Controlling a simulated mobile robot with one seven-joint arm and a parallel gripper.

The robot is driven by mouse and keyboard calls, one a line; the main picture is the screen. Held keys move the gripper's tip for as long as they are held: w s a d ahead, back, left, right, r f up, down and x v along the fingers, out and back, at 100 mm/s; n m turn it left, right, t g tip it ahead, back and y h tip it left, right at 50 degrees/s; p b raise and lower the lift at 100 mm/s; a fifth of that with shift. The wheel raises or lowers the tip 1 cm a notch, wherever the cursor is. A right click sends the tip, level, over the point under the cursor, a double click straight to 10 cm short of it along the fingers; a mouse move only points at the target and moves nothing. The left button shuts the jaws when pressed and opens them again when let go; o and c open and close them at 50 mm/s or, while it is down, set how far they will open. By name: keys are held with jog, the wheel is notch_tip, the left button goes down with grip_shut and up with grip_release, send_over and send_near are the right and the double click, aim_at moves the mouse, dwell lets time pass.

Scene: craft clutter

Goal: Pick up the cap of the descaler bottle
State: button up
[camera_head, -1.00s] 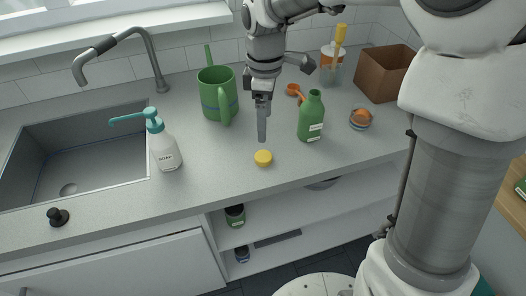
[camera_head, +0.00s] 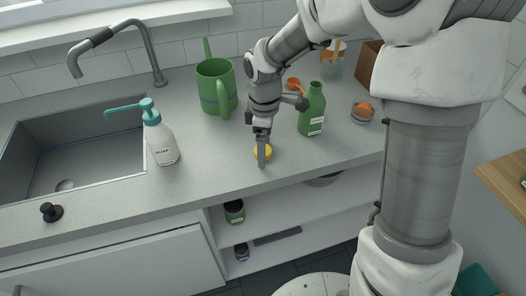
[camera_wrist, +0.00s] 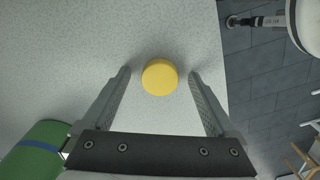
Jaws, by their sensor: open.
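The yellow round cap (camera_head: 267,152) lies on the grey counter close to its front edge, partly hidden by a finger of my gripper in the head view. In the wrist view the cap (camera_wrist: 159,77) is in full sight, between the lines of the two fingers and just ahead of their tips. My gripper (camera_head: 261,160) is open and empty, low over the counter at the cap; its two fingers stand apart in the wrist view (camera_wrist: 159,74). An uncapped green bottle (camera_head: 312,110) with a white label stands upright right of my gripper.
A green watering can (camera_head: 214,88) stands behind left. A white soap bottle (camera_head: 160,142) with a teal pump stands by the sink (camera_head: 85,155). A jar with orange contents (camera_head: 362,112) is to the right. The counter left of the cap is clear.

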jog(key=c, duration=1.4)
